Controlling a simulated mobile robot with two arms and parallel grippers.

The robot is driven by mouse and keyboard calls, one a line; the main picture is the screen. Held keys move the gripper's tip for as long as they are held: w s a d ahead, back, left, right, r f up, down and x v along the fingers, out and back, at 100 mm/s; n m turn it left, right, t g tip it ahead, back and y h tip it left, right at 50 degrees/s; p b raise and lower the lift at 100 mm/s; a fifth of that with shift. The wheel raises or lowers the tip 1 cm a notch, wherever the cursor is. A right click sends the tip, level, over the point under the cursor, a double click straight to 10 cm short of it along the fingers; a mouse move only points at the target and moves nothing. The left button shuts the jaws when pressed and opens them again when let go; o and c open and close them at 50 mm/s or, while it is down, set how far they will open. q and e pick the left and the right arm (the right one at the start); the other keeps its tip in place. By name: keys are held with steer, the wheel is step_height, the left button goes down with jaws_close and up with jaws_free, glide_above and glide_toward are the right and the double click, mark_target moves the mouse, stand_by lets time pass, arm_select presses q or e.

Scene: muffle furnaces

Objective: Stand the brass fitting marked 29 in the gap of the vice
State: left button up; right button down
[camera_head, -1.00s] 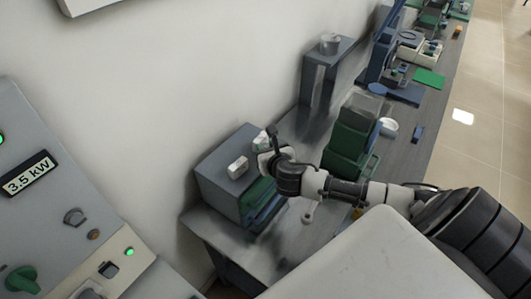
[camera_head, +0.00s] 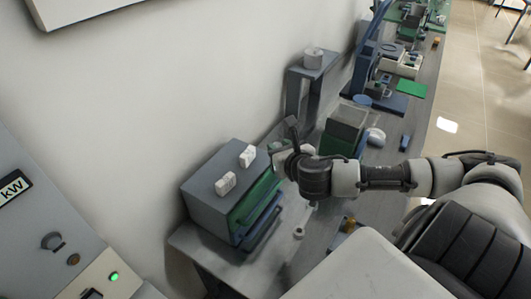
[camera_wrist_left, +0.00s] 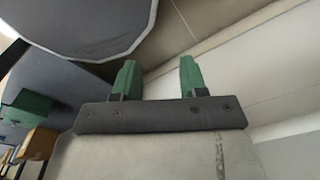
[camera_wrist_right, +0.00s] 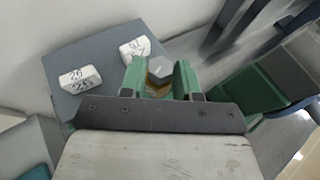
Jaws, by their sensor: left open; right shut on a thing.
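My right gripper (camera_wrist_right: 160,82) is shut on a hexagonal piece with a grey top and yellowish brass sides, which looks like the brass fitting (camera_wrist_right: 159,70); no number is readable on it. In the head view my right gripper (camera_head: 283,153) is at the right edge of a grey box top, and the held piece is hard to make out. My left gripper (camera_wrist_left: 158,78) is open and empty in the left wrist view. It is not seen in the head view. I cannot surely tell which bench item is the vice.
Two white marked blocks (camera_head: 248,155) (camera_head: 226,183) lie on the grey box (camera_head: 205,195). A green, grey-topped item (camera_head: 345,127) stands beyond my right gripper. A grey stand (camera_head: 312,62) is behind it. A small silver part (camera_head: 299,232) lies on the grey bench.

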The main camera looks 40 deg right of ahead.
steer(key=shift+s+d+r, duration=0.3)
steer(key=shift+s+r, duration=0.1)
steer(key=shift+s, duration=0.2)
steer(key=shift+s+d+r, duration=0.3)
steer(key=shift+s+r, duration=0.15)
steer(key=shift+s, duration=0.2)
steer(key=shift+s+d+r, duration=0.3)
steer(key=shift+s+r, duration=0.1)
steer(key=shift+s, duration=0.2)
steer(key=shift+s, duration=0.1)
